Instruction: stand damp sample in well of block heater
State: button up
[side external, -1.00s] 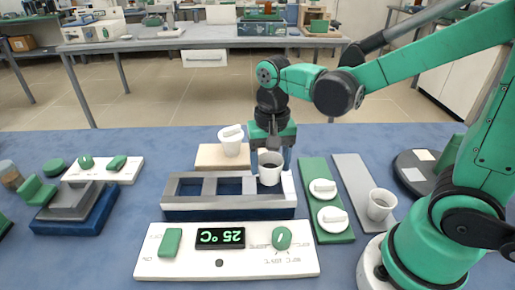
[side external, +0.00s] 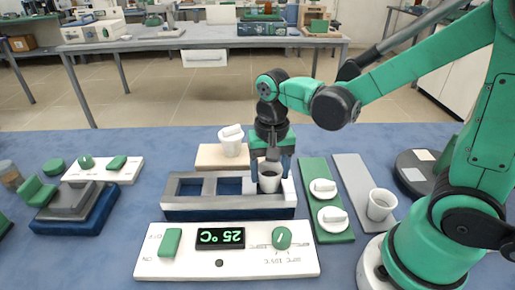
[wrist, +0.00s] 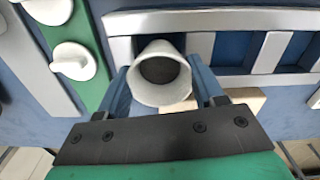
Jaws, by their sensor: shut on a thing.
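My gripper (side external: 269,170) is shut on a white cup (side external: 269,181) with dark contents, apparently the damp sample. The cup is upright at the right-hand well of the silver block heater (side external: 230,202). Its lower part looks to be within the well, but I cannot tell whether it rests on the bottom. In the wrist view, the cup (wrist: 160,78) sits between my two blue fingers, with other open square wells beside it on the block (wrist: 268,52). The two wells to the left in the side view look empty.
A white panel (side external: 150,262) reading 25 °C lies in front of the block. A lidded cup (side external: 231,148) stands on a tan board behind. To the right are a green strip (side external: 313,170) with two white lids and a grey strip (side external: 352,170) with another cup (side external: 381,205).

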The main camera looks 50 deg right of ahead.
aim_at(280, 178)
jog(key=shift+f, duration=0.65)
jog(key=o, duration=1.3)
jog(key=shift+o, duration=0.4)
jog(key=shift+r, duration=0.1)
notch_tip(280, 178, up, 8)
jog(key=n+t, duration=0.2)
jog(key=s+n+t, duration=0.1)
jog(key=n+t, duration=0.1)
jog(key=d+n+t, duration=0.1)
jog(key=n, duration=0.1)
jog(key=shift+s+t, duration=0.3)
jog(key=shift+t, duration=0.1)
jog(key=shift+d+n+t, duration=0.1)
jog(key=shift+n+t, duration=0.6)
